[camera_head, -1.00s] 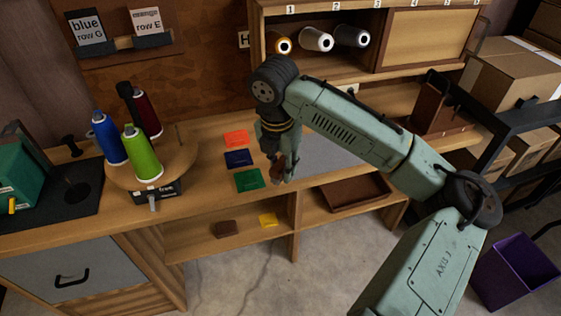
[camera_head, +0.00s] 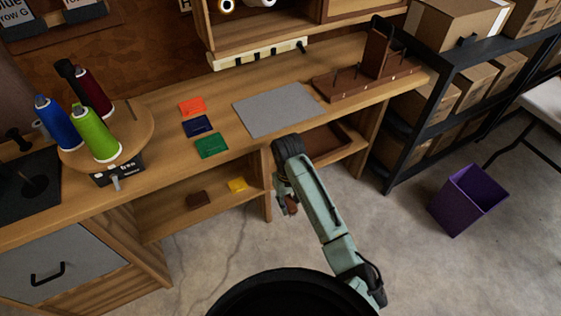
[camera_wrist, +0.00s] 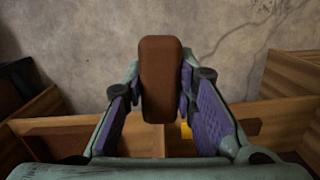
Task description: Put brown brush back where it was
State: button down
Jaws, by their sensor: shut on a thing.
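The brown brush (camera_wrist: 161,75) shows in the wrist view as a rounded brown block between the two purple-padded fingers. My gripper (camera_wrist: 160,95) is shut on it. In the head view my gripper (camera_head: 285,198) hangs low in front of the workbench (camera_head: 150,188), just right of the open lower shelf's divider, over the concrete floor. The brush (camera_head: 292,205) is a small brown patch at its tip there. Its underside is not visible.
On the lower shelf are a dark brown block (camera_head: 198,200) and a yellow piece (camera_head: 237,185). A brown tray (camera_head: 335,153) sits in the right bay. On top are orange (camera_head: 192,105), blue (camera_head: 197,126) and green (camera_head: 212,146) cards and a grey mat (camera_head: 278,108). A purple bin (camera_head: 468,200) stands right.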

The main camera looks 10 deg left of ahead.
aim_at(295, 212)
notch_tip(295, 212, down, 6)
jog(key=d+m, duration=0.2)
jog(key=m, duration=0.3)
jog(key=shift+w+f+y, duration=0.15)
jog(key=shift+w+y, duration=0.15)
